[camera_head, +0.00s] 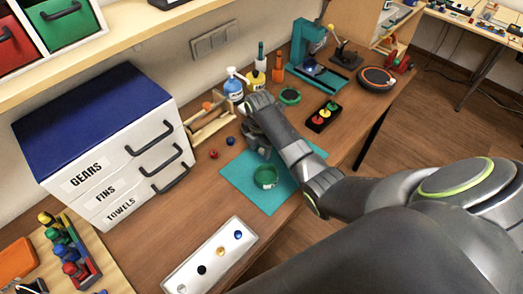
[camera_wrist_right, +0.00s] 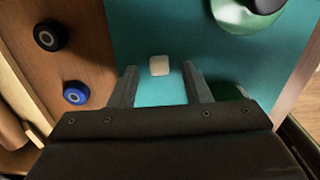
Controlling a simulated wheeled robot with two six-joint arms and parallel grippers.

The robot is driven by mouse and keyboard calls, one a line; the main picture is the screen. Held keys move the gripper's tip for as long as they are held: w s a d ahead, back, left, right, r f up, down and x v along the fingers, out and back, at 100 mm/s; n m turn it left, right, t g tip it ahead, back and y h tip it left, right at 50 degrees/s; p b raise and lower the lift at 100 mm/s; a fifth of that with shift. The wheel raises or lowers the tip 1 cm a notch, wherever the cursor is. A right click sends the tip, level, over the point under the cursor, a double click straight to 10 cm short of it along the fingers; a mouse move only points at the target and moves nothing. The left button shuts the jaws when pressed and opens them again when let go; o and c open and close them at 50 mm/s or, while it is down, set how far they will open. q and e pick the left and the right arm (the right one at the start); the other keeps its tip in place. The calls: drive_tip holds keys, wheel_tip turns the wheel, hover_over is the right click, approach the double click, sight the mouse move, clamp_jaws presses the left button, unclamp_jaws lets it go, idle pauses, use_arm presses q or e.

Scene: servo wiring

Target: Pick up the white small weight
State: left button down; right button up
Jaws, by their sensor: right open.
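A small white block-like weight (camera_wrist_right: 159,65) lies on the teal mat (camera_wrist_right: 140,30) in the right wrist view. My right gripper (camera_wrist_right: 160,78) is open over the mat, with one finger on each side of the weight's line and the weight at about the fingertips. Nothing is held between the fingers. In the head view the right gripper (camera_head: 262,150) is low over the mat's far part, and the weight is hidden there by the hand. My left gripper is in neither view.
A green round container (camera_head: 265,177) stands on the mat, close to the right gripper. A blue round piece (camera_wrist_right: 75,92) and a dark one (camera_wrist_right: 50,36) lie beside the mat. A white tray (camera_head: 205,250) with small balls is in front. Drawers (camera_head: 110,150) stand left.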

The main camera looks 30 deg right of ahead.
clamp_jaws()
